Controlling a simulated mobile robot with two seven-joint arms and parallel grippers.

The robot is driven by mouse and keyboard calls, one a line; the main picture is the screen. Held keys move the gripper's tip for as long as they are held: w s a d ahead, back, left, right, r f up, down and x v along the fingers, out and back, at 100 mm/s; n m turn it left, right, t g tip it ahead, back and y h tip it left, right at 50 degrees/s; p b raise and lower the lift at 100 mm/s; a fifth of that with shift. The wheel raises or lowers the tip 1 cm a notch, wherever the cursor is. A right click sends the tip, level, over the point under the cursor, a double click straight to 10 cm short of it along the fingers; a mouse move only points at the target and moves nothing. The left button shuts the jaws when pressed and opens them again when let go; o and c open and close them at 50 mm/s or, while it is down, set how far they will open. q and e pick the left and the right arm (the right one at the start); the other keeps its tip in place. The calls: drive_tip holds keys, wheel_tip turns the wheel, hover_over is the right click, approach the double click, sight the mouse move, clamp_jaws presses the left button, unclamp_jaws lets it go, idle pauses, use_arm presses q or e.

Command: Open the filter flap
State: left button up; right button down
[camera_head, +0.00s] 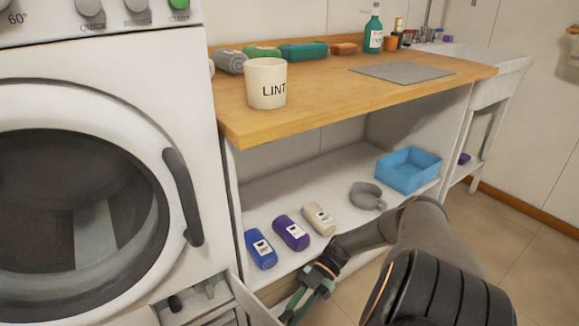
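The washing machine (190,20) stands at the left, its round door closed. At its lower right is a recess (195,298) with a dark knob-like part (175,303) inside. A white panel, the filter flap (252,306), stands swung outward at the right side of this recess, cut off by the bottom edge. My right gripper (297,307) points down just right of the flap, in front of the shelf. Its fingertips are near the bottom edge, and I cannot tell whether they touch the flap or how far apart they are. My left gripper is not in view.
A wooden counter (330,100) with a LINT cup (266,84) stands at the right. The shelf below holds blue (260,249), purple (291,233) and beige (319,219) containers, a grey item (367,196) and a blue bin (408,170). Floor (520,250) is free at right.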

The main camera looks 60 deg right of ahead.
drive_tip(key=shift+f, duration=0.1)
drive_tip(key=c, duration=0.8)
unclamp_jaws()
drive_tip(key=shift+o, duration=0.2)
drive_tip(key=shift+d, duration=0.15)
drive_tip(key=b+v, duration=0.1)
drive_tip(key=v, duration=1.1)
drive_tip(key=shift+r+b, duration=0.25)
drive_tip(key=shift+b, duration=0.1)
drive_tip(key=shift+d, duration=0.1)
